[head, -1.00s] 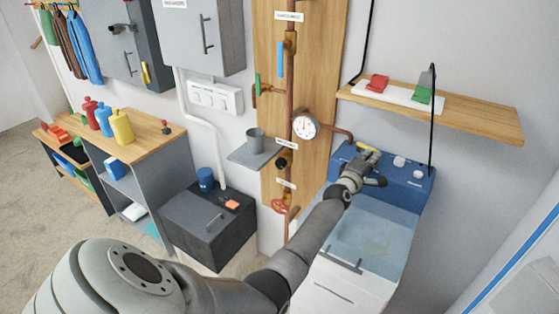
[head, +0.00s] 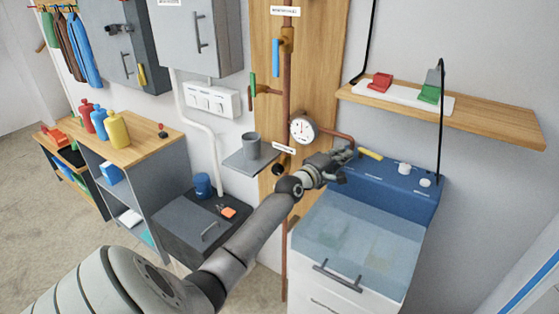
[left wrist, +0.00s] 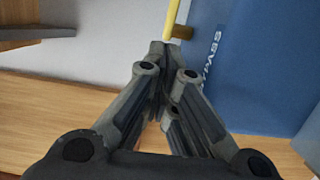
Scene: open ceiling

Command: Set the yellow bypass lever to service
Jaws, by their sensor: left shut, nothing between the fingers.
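The yellow bypass lever (head: 370,154) sits at the back left of the blue panel (head: 384,172), lying slanted down to the right. In the left wrist view the lever (left wrist: 171,18) runs down to the closed fingertips, with a brass-coloured block beside it and part of a label on the blue face. My left gripper (head: 346,155) is shut and empty, just left of the lever's left end. The left wrist view shows its fingertips (left wrist: 160,50) together at the lever's near end; I cannot tell whether they touch it. My right gripper is not in view.
White knobs (head: 404,168) stand right of the lever. A pressure gauge (head: 302,129) and copper pipes (head: 286,80) are on the wooden board to the left. A wooden shelf (head: 490,122) with a hanging black cable is above right. A small grey shelf (head: 240,160) holds a cup.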

